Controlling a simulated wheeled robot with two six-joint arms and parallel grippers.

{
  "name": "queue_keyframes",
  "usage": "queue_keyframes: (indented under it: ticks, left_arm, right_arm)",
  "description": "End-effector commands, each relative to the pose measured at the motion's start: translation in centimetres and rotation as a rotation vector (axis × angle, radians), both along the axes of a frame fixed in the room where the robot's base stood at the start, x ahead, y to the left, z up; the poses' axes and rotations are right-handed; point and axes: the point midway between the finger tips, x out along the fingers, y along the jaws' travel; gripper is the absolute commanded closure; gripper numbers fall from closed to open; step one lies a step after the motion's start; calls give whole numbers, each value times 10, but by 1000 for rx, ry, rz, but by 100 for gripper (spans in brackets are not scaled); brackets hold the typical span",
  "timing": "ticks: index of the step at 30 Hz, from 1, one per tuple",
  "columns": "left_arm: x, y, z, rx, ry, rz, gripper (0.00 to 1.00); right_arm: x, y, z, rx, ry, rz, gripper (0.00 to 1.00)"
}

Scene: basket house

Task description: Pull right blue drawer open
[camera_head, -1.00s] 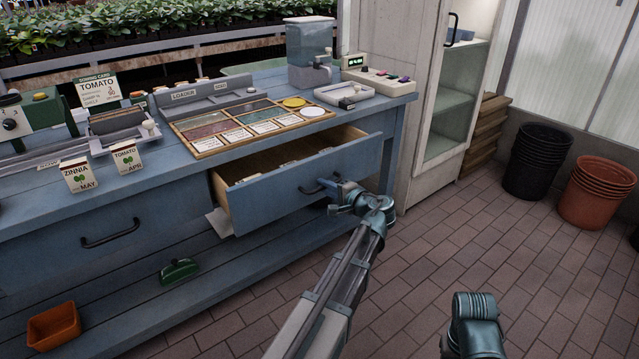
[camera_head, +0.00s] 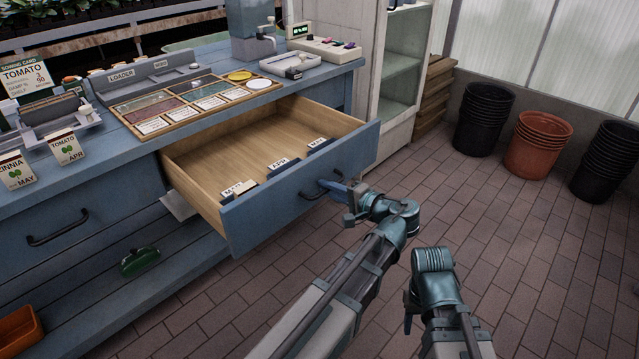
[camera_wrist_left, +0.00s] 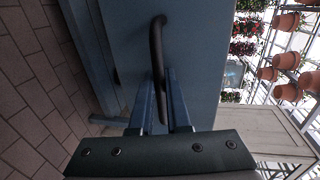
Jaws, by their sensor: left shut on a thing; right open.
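The right blue drawer (camera_head: 277,205) stands well out of the blue bench in the head view. Its wooden inside shows, with several labelled dividers along the front. Its dark handle (camera_head: 322,188) is on the front panel. My left gripper (camera_head: 341,188) is shut on this handle. The left wrist view shows the handle (camera_wrist_left: 157,50) between the two blue fingers (camera_wrist_left: 160,95), against the drawer front (camera_wrist_left: 195,45). My right gripper (camera_head: 408,312) is low at the right, apart from the drawer; its fingers are mostly hidden behind its own arm.
The left drawer (camera_head: 60,222) is shut. A tray of coloured panels (camera_head: 180,112) and a keypad device (camera_head: 322,46) lie on the bench top. Dark pots (camera_head: 483,118) and terracotta pots (camera_head: 537,140) stand by the wall. The brick floor (camera_head: 490,215) is clear.

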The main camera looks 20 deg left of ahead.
Motion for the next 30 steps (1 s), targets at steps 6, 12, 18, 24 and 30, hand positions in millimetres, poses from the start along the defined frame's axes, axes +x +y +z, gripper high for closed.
queue_keyframes:
  ticks: [6,12,18,24,30]
  left_arm:
    - [-2,-5,0,-1,0,0,100]
    - [-2,-5,0,-1,0,0,100]
    - [-2,-4,0,-1,0,0,62]
    - [-2,-4,0,0,0,0,56]
    - [-2,-4,0,0,0,0,56]
  right_arm:
    - [0,0,0,0,0,0,50]
    - [0,0,0,0,0,0,50]
    - [0,0,0,0,0,0,50]
    - [0,0,0,0,0,0,50]
    - [0,0,0,0,0,0,50]
